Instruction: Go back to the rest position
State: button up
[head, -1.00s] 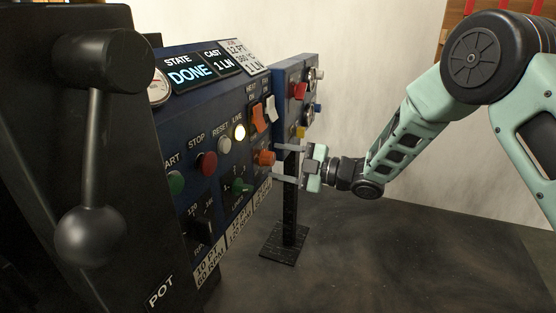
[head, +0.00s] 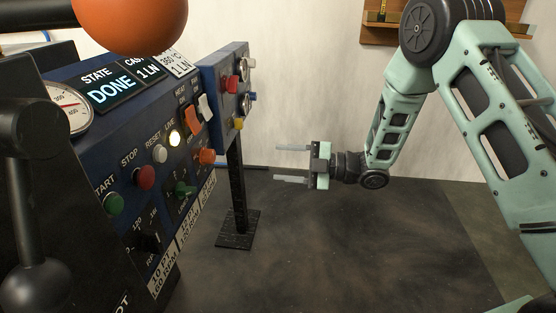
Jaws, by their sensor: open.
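My gripper (head: 291,164) is open and empty, its two fingers pointing left in the head view. It hangs in free air right of the blue control panel (head: 103,133) and of the small panel on a black post (head: 237,190), apart from both. The main panel's screen (head: 112,88) reads DONE and 1 LN. The LIVE lamp (head: 174,138) is lit. The orange knob (head: 205,156) lies to the left of my gripper, untouched.
A black lever with a ball (head: 35,285) stands at the lower left. A large orange ball (head: 130,22) is at the top left. A wooden shelf (head: 450,38) hangs on the back wall. The dark floor (head: 350,250) below my gripper is clear.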

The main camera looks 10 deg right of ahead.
jog(key=shift+a, duration=0.1)
jog(key=s+a+r+m+t+h, duration=0.1)
jog(key=a+r+m+t+h, duration=0.1)
jog(key=a+r+m+h, duration=0.5)
jog(key=s+d+m+g+h+p, duration=0.1)
jog(key=s+d+m+g+h, duration=0.15)
jog(key=s, duration=0.75)
jog(key=s+d+m+g+h, duration=0.2)
jog(key=s+m+g+h, duration=0.15)
jog(key=s, duration=0.75)
jog(key=s+d+m+g+h+p, duration=0.1)
jog(key=s+d+m+g+h, duration=0.2)
jog(key=s, duration=0.7)
notch_tip(320, 180, up, 38)
jog(key=s+m+p, duration=0.1)
jog(key=p, duration=3.6)
jog(key=shift+s+a+f+m+t+p, duration=0.15)
jog(key=shift+a+m+t+p, duration=0.15)
jog(key=shift+a+t+p, duration=0.1)
